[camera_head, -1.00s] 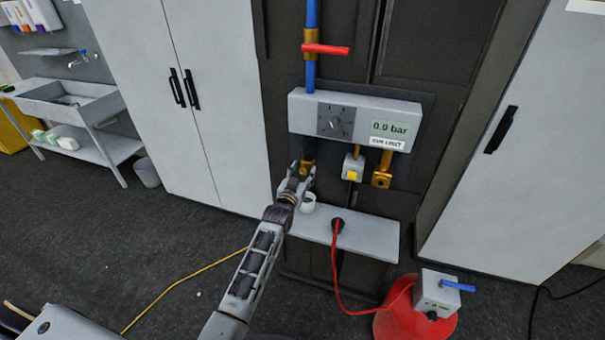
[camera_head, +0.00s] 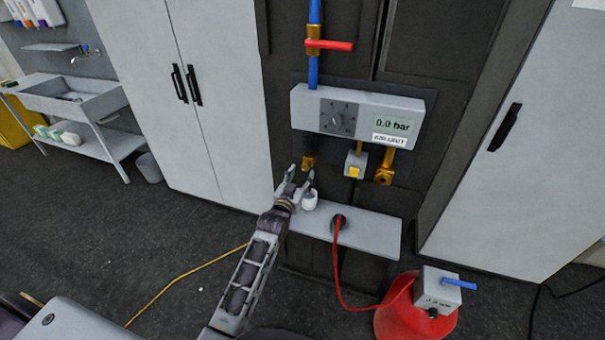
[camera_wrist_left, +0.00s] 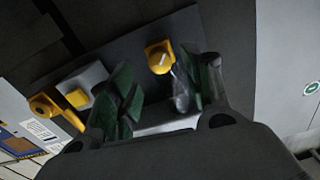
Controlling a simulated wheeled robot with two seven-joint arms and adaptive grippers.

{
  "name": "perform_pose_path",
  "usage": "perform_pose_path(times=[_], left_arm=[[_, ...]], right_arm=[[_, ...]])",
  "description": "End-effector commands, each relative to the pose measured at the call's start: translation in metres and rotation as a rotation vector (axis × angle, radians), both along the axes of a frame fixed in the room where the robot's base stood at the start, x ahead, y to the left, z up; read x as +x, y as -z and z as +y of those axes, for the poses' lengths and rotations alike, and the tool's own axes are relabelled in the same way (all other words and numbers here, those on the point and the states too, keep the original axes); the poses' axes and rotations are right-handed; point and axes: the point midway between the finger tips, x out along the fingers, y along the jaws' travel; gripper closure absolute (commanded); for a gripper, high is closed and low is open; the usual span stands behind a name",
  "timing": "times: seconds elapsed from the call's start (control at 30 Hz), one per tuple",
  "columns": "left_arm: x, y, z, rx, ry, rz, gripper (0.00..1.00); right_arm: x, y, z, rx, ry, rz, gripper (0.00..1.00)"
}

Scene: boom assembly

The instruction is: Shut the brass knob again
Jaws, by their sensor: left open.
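The brass knob (camera_head: 309,162) hangs under the left end of the grey pressure box (camera_head: 308,108). In the left wrist view the knob (camera_wrist_left: 159,58) is a round yellow piece with a pale line on its face. My left gripper (camera_head: 300,176) is open and empty, just below and in front of the knob. In the left wrist view its fingers (camera_wrist_left: 168,78) stand apart, with the knob showing beyond the gap between them; I see no contact. The box display (camera_head: 394,124) reads 0.0 bar. My right gripper is not in view.
A small white cup (camera_head: 310,199) stands on the shelf (camera_head: 375,232) close under my left gripper. A yellow button box (camera_head: 355,165) and another brass fitting (camera_head: 384,176) are right of the knob. A red hose (camera_head: 336,275) runs down to a red base (camera_head: 400,322).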

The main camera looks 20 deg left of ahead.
Motion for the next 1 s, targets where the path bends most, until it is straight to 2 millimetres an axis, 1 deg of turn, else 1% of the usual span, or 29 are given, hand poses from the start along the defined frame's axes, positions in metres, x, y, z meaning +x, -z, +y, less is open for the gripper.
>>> perform_pose_path(times=[0.03,0.7,1.0], left_arm=[[-0.005,0.000,0.000,0.000,0.000,0.001,0.51],[-0.061,0.001,0.002,-0.001,0.000,0.001,0.51],[-0.074,0.000,0.002,-0.001,0.000,0.000,0.51]], right_arm=[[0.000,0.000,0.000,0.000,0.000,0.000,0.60],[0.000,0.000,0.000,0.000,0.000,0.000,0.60],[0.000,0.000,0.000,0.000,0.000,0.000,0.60]])
